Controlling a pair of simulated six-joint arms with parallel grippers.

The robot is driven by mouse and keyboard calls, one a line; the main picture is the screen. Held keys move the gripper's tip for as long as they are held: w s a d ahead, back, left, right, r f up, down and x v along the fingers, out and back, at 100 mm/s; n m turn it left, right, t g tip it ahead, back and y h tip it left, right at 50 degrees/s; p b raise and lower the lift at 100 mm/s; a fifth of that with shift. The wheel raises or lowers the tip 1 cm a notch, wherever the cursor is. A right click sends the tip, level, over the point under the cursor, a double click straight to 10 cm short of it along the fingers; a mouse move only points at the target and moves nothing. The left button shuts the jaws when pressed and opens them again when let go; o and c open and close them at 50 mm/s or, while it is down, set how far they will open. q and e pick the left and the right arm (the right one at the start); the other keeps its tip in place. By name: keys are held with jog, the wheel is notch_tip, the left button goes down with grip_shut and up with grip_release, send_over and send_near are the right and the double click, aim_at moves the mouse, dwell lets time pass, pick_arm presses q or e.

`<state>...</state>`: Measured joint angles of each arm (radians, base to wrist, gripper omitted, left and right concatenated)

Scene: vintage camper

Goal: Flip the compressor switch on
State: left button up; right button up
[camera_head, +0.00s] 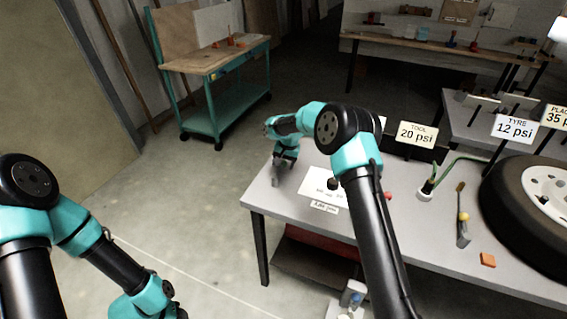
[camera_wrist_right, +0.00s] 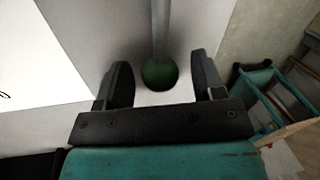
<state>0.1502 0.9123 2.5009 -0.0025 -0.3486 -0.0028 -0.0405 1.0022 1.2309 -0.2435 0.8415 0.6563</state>
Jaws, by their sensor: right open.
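My right gripper (camera_head: 277,178) is over the left end of the grey table (camera_head: 262,196), pointing down. In the right wrist view its two fingers (camera_wrist_right: 162,85) are open. A grey bar with a round dark green end (camera_wrist_right: 160,74) shows between them, with gaps on both sides. The bar may be the compressor switch's lever, but no label on it can be read. In the head view the gripper mostly hides this spot. My left arm is at the lower left, its gripper out of the picture.
A white sheet (camera_head: 318,184) and small label (camera_head: 324,208) lie right of the gripper. A teal cart (camera_head: 228,104) stands behind; the floor left is clear.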

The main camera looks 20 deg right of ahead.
jog(key=shift+c, duration=0.2)
grip_shut()
dwell(0.4)
